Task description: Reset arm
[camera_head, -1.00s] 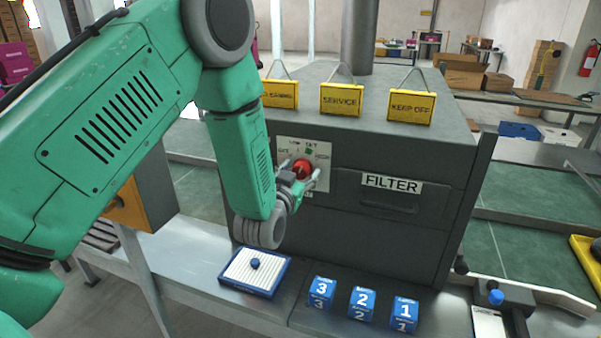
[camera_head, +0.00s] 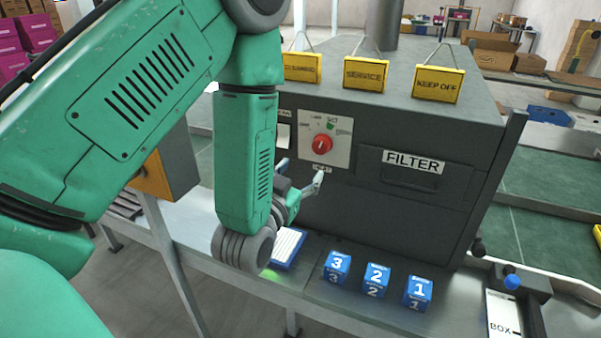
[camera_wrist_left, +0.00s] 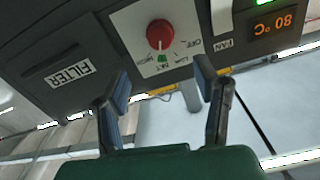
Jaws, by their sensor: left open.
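My left gripper (camera_head: 300,177) is open and empty in front of the dark grey machine, below and left of its red knob (camera_head: 321,145). In the left wrist view the two fingers of my left gripper (camera_wrist_left: 165,95) stand wide apart. The red knob (camera_wrist_left: 160,33) shows there on its white dial plate, ahead of the fingers and apart from them. My left forearm hides part of the machine's front and part of the blue-framed filter pad (camera_head: 287,245). My right gripper is not in view.
Blue blocks numbered 3 (camera_head: 337,266), 2 (camera_head: 376,279) and 1 (camera_head: 418,292) stand on the metal bench. The FILTER drawer (camera_head: 413,178) is shut. Yellow signs, including KEEP OFF (camera_head: 438,84), stand on the machine.

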